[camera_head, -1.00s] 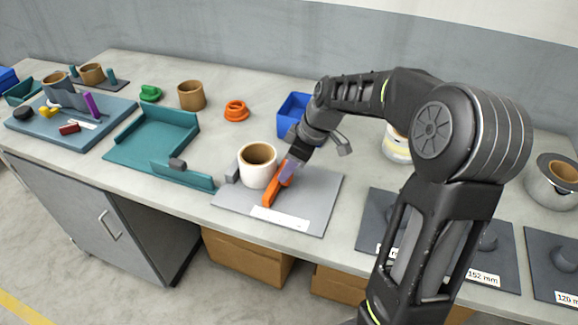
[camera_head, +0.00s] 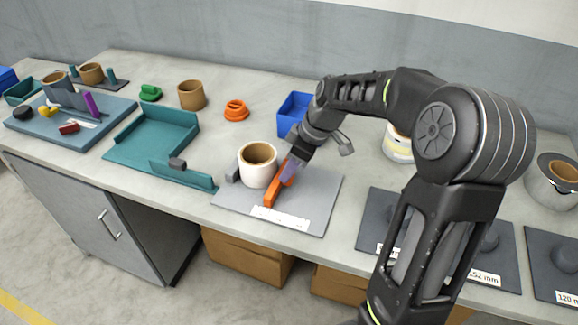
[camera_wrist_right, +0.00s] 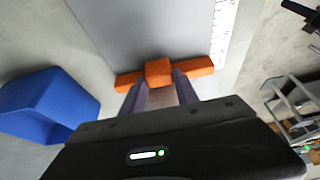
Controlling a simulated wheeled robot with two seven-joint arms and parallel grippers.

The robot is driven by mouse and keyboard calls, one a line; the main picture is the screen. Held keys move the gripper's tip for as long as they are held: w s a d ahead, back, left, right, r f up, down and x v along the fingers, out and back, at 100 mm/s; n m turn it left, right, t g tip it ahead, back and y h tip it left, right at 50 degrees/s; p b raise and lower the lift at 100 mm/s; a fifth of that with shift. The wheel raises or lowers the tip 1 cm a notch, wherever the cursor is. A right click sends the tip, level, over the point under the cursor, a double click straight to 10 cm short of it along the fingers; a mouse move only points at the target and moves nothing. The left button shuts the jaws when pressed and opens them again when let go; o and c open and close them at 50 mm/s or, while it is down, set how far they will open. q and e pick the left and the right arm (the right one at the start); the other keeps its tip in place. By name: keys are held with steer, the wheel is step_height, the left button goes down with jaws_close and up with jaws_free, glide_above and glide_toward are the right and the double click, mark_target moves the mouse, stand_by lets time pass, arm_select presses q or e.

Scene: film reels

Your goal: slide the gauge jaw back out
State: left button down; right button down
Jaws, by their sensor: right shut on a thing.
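The orange gauge jaw (camera_head: 271,197) stands on the grey gauge plate (camera_head: 322,200), to the right of a white roll with a brown core (camera_head: 257,174). A small grey block (camera_head: 232,174) is at the roll's left side. My right gripper (camera_head: 289,172) reaches down from the right and is shut on the jaw. The right wrist view shows both fingers on the raised middle block of the jaw (camera_wrist_right: 158,71). There the plate (camera_wrist_right: 150,25) lies beyond the jaw, with a scale strip at its right. My left gripper is not in view.
A blue bin (camera_head: 296,113) stands behind the plate. A teal tray (camera_head: 150,140) is to the left, and dark label plates (camera_head: 480,255) are to the right. An orange ring piece (camera_head: 236,110) and a brown core (camera_head: 191,95) stand farther back.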

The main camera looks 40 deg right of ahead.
steer(key=s+d+b, duration=0.1)
steer(key=s+d, duration=0.1)
steer(key=s+d+b, duration=0.2)
steer(key=s, duration=0.1)
steer(key=s+d+b, duration=0.1)
steer(key=s+d, duration=0.1)
steer(key=s, duration=0.1)
steer(key=shift+s, duration=0.2)
steer(key=c, duration=0.9)
jaws_free()
steer(key=shift+s, duration=0.1)
steer(key=v, duration=0.7)
steer(key=shift+s+r, duration=0.15)
steer(key=shift+r, duration=0.25)
